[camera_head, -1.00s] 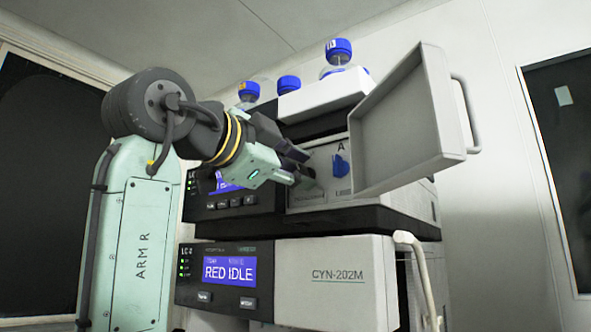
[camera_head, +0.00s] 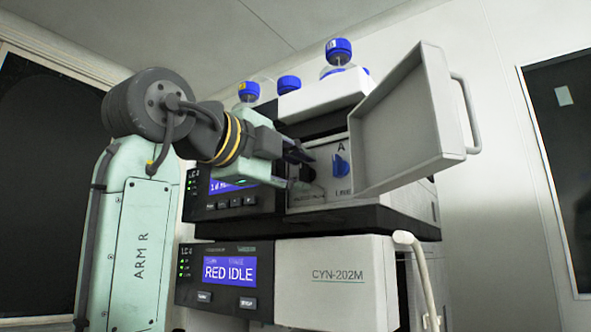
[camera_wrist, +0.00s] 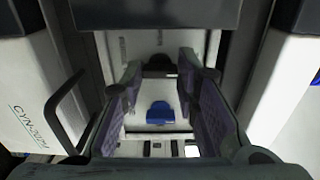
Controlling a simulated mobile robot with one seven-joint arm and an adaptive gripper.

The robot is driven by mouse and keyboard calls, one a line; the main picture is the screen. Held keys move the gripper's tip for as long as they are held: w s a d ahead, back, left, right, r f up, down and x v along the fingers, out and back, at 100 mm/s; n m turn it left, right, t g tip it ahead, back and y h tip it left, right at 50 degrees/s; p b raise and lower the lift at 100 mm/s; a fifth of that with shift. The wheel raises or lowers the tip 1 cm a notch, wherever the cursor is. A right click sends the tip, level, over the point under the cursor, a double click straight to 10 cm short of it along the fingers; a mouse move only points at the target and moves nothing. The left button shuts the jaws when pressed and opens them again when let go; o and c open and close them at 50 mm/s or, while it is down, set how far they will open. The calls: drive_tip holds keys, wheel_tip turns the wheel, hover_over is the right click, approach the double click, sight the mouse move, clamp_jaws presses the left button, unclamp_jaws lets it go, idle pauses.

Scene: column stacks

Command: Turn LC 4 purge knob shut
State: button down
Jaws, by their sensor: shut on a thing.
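The upper instrument has an open bay with a light panel (camera_head: 321,166). On the panel a blue knob (camera_head: 341,166) marked A stands right of my fingertips. My gripper (camera_head: 305,172) reaches into the bay from the left, its fingers closed on a small part at the panel. In the wrist view my gripper (camera_wrist: 160,70) has a dark knob (camera_wrist: 158,62) between its fingertips, and the blue knob (camera_wrist: 160,112) shows apart from it. The dark knob is hidden by the fingers in the head view. The unit labels are too small to read surely.
A grey door (camera_head: 405,125) with a bar handle stands open right of the bay. Below is a second unit (camera_head: 330,280) marked CYN-202M, with a display reading RED IDLE (camera_head: 228,271). Blue-capped bottles (camera_head: 339,52) stand on top. A pale tube (camera_head: 415,260) hangs at lower right.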

drive_tip(key=c, duration=1.5)
unclamp_jaws()
drive_tip(key=shift+s, duration=0.1)
drive_tip(key=v, duration=1.2)
